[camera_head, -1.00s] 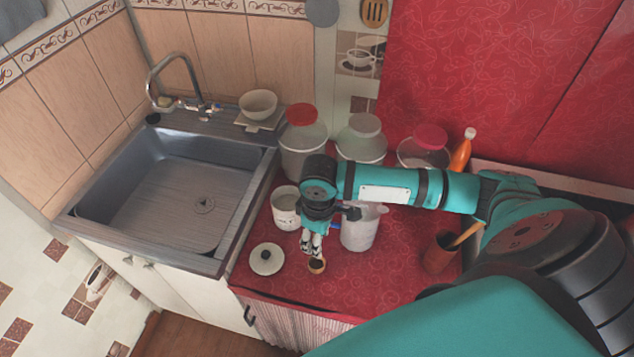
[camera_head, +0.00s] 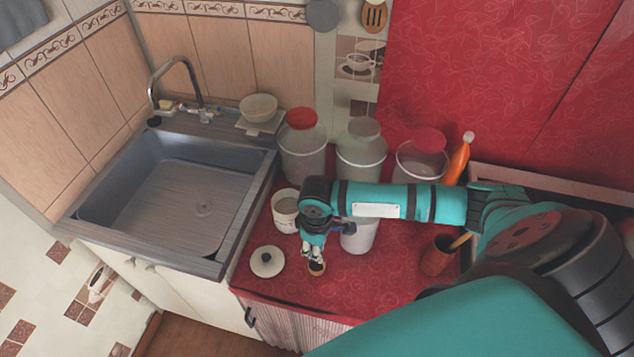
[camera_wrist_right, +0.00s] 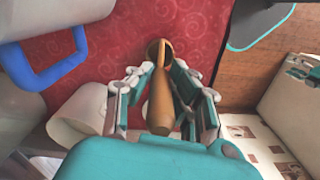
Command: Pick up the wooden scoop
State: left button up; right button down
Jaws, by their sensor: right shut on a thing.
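The wooden scoop (camera_wrist_right: 162,105) lies between the fingers of my right gripper (camera_wrist_right: 165,90) in the right wrist view, its handle toward the palm and its round bowl pointing away. The gripper is shut on the handle. In the head view the scoop's bowl (camera_head: 316,268) shows just below the right gripper (camera_head: 312,254), over the front of the red counter; its handle is hidden by the fingers. I cannot tell whether the bowl touches the counter. My left gripper is not in view.
A white lid (camera_head: 267,262) lies left of the gripper. A white canister (camera_head: 286,212) and a pitcher (camera_head: 358,238) stand close behind, and a brown pot (camera_head: 438,256) stands to the right. Several jars line the back. The sink (camera_head: 180,190) is at left.

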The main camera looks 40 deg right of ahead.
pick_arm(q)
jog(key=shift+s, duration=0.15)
pick_arm(e)
jog(key=shift+r, duration=0.4)
jog(key=r, duration=0.1)
jog(key=r+b, duration=0.1)
jog(key=shift+s+a+r+b, duration=0.15)
jog(key=shift+a+r+b, duration=0.05)
jog(key=shift+r+b, duration=0.15)
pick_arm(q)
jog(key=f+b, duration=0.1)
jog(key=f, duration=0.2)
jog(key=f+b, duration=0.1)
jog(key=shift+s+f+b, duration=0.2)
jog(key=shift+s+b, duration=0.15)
pick_arm(e)
jog(key=s+a+r, duration=0.1)
jog(key=s+a, duration=0.9)
jog(key=a, duration=0.1)
jog(key=shift+a+r, duration=0.3)
jog(key=shift+a, duration=0.1)
